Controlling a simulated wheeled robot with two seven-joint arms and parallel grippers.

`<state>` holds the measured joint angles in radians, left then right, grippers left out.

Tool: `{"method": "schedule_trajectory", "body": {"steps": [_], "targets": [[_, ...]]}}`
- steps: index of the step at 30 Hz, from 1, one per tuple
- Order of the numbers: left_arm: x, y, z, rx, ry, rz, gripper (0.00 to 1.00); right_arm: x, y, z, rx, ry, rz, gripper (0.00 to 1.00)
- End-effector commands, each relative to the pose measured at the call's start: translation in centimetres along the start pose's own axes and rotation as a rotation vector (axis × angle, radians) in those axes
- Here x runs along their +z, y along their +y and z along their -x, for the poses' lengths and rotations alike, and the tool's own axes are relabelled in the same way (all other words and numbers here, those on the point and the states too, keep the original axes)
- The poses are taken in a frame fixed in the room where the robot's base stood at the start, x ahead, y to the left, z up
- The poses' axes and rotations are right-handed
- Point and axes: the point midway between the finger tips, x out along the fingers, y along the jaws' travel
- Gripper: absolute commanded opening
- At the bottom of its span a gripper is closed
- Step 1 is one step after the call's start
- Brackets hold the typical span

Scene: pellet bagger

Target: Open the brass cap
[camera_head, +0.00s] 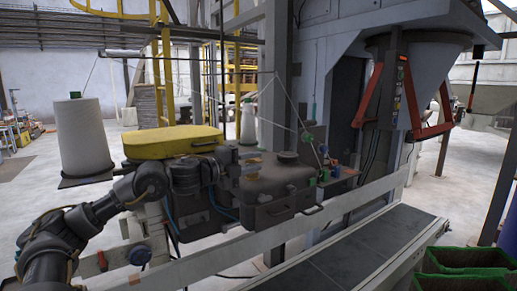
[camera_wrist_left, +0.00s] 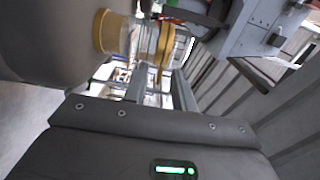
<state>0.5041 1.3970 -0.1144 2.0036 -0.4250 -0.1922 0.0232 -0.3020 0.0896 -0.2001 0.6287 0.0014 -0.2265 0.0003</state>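The brass cap (camera_wrist_left: 107,30) shows at the upper left of the left wrist view, on the end of a clear glass cylinder. A second brass-coloured ring (camera_wrist_left: 164,45) sits at the cylinder's other end. In the head view a small brass part (camera_head: 254,160) shows beside my left gripper (camera_head: 256,164), partly hidden by it. In the left wrist view my left gripper's fingers (camera_wrist_left: 160,88) are apart with nothing held between them. The glass and brass lie beyond the fingertips; I cannot tell whether they touch. My right gripper is not in view.
A dark grey machine housing (camera_head: 285,188) with a black knob (camera_head: 288,157) stands beside my gripper. A yellow cover (camera_head: 172,142) and white thread cone (camera_head: 84,135) are to the left. A conveyor (camera_head: 365,255) runs below right, near green crates (camera_head: 465,258).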

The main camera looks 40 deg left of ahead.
Motion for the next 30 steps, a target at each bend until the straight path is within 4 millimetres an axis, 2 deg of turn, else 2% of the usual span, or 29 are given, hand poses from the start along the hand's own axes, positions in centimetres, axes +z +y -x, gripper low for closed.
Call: {"method": "schedule_trajectory", "body": {"steps": [1,6,17,23,30], "targets": [[0.0,-0.4,-0.5,-0.004,0.001,0.005,0.26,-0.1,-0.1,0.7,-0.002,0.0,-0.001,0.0],[-0.1,-0.1,-1.7,-0.001,0.002,0.001,0.26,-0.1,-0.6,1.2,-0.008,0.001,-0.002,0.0],[-0.1,0.2,-2.1,0.002,0.002,-0.001,0.26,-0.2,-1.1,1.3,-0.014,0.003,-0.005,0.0],[-0.1,0.2,-2.1,0.002,0.003,-0.001,0.01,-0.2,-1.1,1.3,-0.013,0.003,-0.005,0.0],[-0.1,0.2,-2.1,0.002,0.003,-0.001,0.0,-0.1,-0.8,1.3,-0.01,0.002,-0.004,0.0]]}}
